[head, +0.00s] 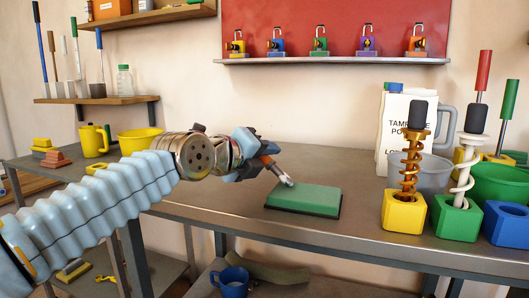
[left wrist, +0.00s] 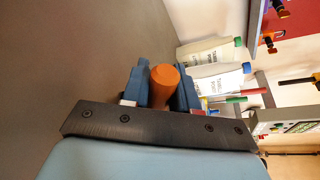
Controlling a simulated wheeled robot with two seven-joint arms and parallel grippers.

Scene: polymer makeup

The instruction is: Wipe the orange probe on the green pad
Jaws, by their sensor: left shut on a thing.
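My left gripper (head: 260,158) reaches in from the left in the head view. It is shut on the orange probe (head: 271,163), whose pale metal tip points down and to the right. The tip is at the back left part of the green pad (head: 305,199); I cannot tell whether it touches. The pad lies flat on a dark base on the metal table. In the left wrist view the orange probe (left wrist: 165,84) shows end-on between the two blue fingers of the gripper (left wrist: 162,88); the pad is not visible there. My right gripper is not in view.
Right of the pad stand a yellow block (head: 403,212) and a green block (head: 456,218) holding coiled tools, with a blue block (head: 507,224) beyond. A white jug (head: 397,110) and a grey bowl (head: 433,172) stand behind. The table (head: 345,165) around the pad is clear.

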